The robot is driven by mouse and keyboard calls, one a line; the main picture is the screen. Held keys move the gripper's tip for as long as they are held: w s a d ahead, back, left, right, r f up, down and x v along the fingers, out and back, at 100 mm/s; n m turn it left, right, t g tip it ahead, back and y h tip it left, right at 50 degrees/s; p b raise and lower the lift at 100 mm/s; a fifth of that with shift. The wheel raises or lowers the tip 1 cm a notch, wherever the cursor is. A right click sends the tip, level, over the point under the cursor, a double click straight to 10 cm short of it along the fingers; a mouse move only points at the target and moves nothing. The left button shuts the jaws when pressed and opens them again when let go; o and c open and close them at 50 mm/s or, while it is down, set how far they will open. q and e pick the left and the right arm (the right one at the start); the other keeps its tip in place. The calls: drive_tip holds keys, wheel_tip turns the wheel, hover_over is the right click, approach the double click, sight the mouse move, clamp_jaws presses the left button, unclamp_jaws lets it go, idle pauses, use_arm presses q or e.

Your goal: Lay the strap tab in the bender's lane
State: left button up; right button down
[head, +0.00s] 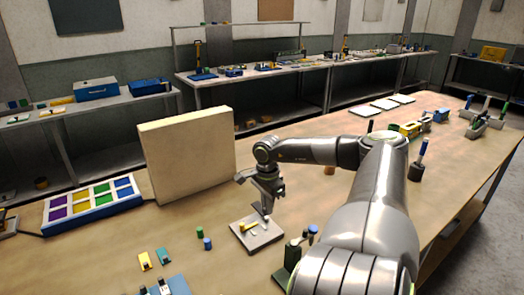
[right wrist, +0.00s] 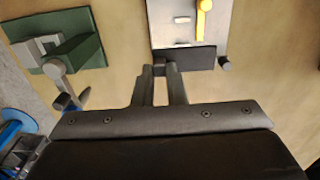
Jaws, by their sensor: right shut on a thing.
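My right gripper (head: 265,208) points down over the back part of a pale plate with a yellow lever (head: 262,240), which looks like the bender. In the right wrist view its fingers (right wrist: 160,70) are shut on the left end of a dark grey flat strip (right wrist: 190,59), which I take to be the strap tab. The strip lies across the near end of the pale plate (right wrist: 176,32) in that view; I cannot tell whether it touches. The yellow lever (right wrist: 204,18) is beyond it. The lane is not clearly seen. My left gripper is not in view.
A green-based fixture with a lever (right wrist: 75,52) stands left of the plate in the wrist view. Blue and green cylinders (head: 207,243) stand nearby. A tall beige panel (head: 188,155) and a tray of coloured compartments (head: 92,205) are at left. Table between is clear.

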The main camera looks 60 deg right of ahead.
hover_over(267, 237)
wheel_tip(267, 237, down, 6)
drive_tip(key=shift+r+p, duration=0.2)
drive_tip(key=shift+p, duration=0.1)
drive_tip(key=shift+a+f+p, duration=0.1)
drive_tip(key=shift+f+p, duration=0.35)
drive_tip(key=shift+f, duration=1.65)
drive_tip(key=shift+f+b, duration=0.6)
drive_tip(key=shift+b, duration=0.35)
drive_tip(key=c, duration=1.5)
unclamp_jaws()
drive_tip(key=shift+r, duration=0.1)
